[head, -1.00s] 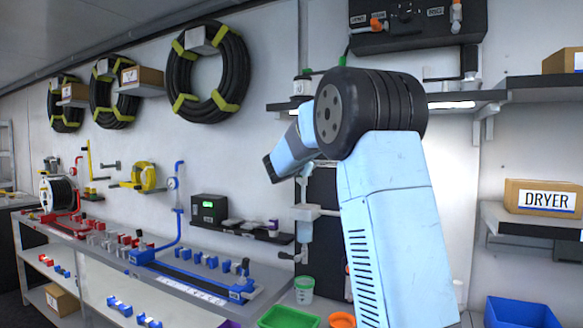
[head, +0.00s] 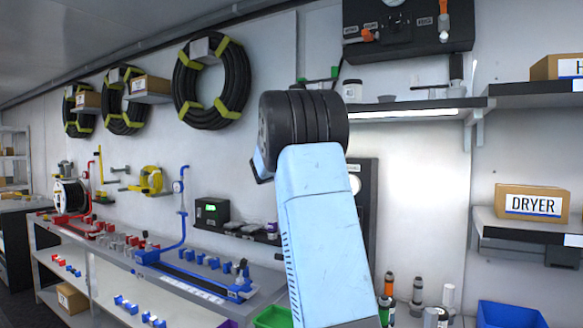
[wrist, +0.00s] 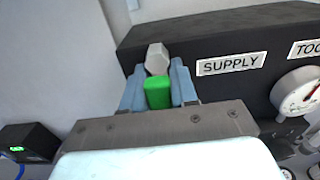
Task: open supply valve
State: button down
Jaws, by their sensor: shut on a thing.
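In the wrist view, my gripper (wrist: 158,72) has its two blue fingers shut on a green handle (wrist: 158,94). A grey hexagonal fitting (wrist: 157,58) shows just beyond the handle, between the fingertips. The handle is at the left end of a black panel (wrist: 185,40) with a white SUPPLY label (wrist: 231,63). The lower part of the handle is hidden behind the gripper body. In the head view, my gripper and the handle are hidden behind my arm. Part of a black panel (head: 367,205) shows behind the arm.
A round gauge (wrist: 298,92) is to the right of the label. A small black box with a green display (head: 211,212) is on the wall shelf to the left. Bottles (head: 417,293) and a blue bin (head: 509,314) stand at lower right. A workbench (head: 175,275) runs along the left wall.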

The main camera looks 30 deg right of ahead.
jog(key=shift+w+a+f, duration=0.1)
jog(key=shift+w+f, duration=0.05)
jog(key=shift+f, duration=0.05)
jog(key=c, duration=1.1)
grip_release()
jog(key=shift+w, duration=0.1)
jog(key=shift+o, duration=0.7)
jog(key=shift+r, duration=0.1)
jog(key=v, duration=1.3)
jog(key=shift+a, duration=0.25)
